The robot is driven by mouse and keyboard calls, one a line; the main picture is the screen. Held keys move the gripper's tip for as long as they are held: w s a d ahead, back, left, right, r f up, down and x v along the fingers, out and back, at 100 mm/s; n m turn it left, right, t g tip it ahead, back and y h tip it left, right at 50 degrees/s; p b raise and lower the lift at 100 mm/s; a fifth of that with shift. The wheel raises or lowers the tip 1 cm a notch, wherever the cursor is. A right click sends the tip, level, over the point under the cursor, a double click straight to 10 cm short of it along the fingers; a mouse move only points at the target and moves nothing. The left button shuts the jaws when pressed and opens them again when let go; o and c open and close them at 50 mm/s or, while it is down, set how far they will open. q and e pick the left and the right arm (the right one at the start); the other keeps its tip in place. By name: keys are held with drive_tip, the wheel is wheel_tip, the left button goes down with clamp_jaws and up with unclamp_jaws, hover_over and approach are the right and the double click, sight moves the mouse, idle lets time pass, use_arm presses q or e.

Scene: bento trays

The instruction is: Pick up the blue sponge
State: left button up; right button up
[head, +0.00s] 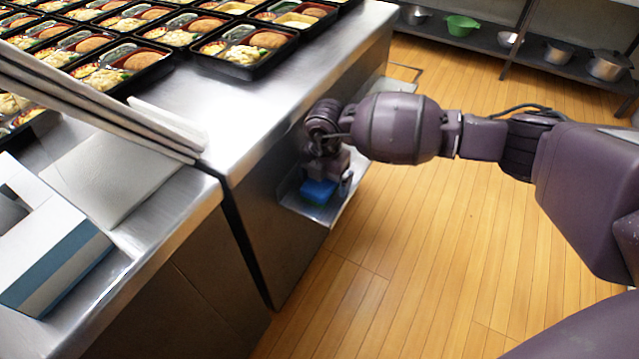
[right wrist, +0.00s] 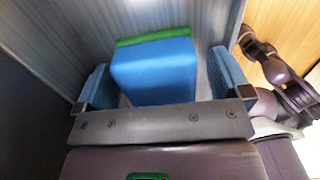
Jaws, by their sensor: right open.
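The blue sponge (head: 318,191) sits on a small metal side shelf (head: 328,212) on the counter's side. In the right wrist view the sponge (right wrist: 155,72) is blue with a green layer along its far edge. My right gripper (head: 330,178) is directly over it in the head view and hides part of it. In the right wrist view the two blue-padded fingers of my right gripper (right wrist: 160,85) stand open on either side of the sponge, with a gap visible at each side. My left gripper is not in view.
The steel counter (head: 215,120) holds several bento trays (head: 245,50) at the back. A white and blue box (head: 55,240) stands at the left. A floor-level rack (head: 480,40) with bowls and pots is at the back right. The wooden floor (head: 430,250) is clear.

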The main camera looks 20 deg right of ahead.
drive_tip(key=shift+r, duration=0.25)
drive_tip(key=c, duration=1)
drive_tip(key=shift+r, duration=0.5)
use_arm(q)
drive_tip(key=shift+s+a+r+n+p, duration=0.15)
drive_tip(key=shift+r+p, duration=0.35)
drive_tip(key=shift+p, duration=0.5)
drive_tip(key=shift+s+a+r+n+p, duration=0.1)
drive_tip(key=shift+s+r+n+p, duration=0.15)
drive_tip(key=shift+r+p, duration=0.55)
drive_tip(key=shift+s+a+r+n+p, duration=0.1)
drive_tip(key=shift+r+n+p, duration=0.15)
drive_tip(key=shift+p, duration=0.95)
use_arm(e)
wheel_tip(320, 180, up, 19)
